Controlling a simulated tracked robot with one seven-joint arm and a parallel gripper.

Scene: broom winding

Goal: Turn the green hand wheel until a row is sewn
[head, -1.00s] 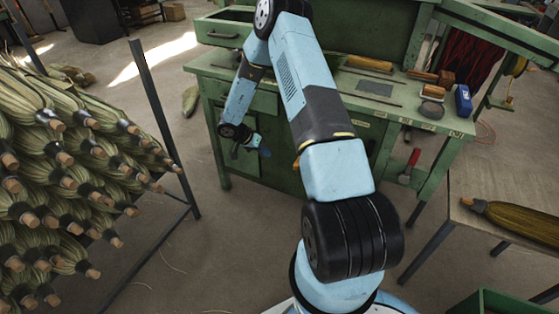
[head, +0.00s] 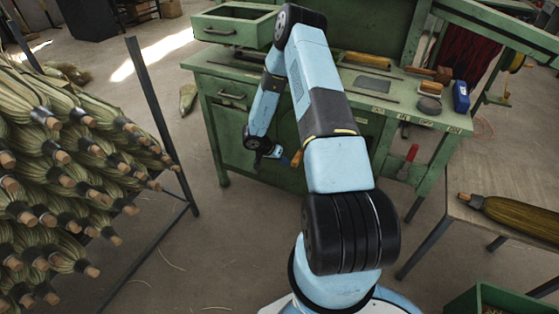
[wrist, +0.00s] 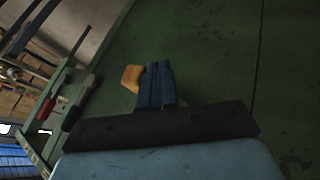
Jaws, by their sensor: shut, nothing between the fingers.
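My gripper (head: 277,152) is low in front of the green workbench, its fingers shut and empty. In the wrist view the dark blue fingers (wrist: 158,80) are together, close beside an orange-brown wooden knob (wrist: 131,78). The knob also shows in the head view (head: 296,158), just right of the fingertips; I cannot tell whether they touch. I cannot make out the rim of the green hand wheel; my arm covers part of the bench front. No sewn row can be made out.
The green workbench (head: 222,118) has an open drawer (head: 220,31) and tools on top. A red-handled tool (head: 411,153) hangs at its right front. A broom rack (head: 150,110) stands left; a table with a broom (head: 515,220) stands right. Floor between is mostly clear.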

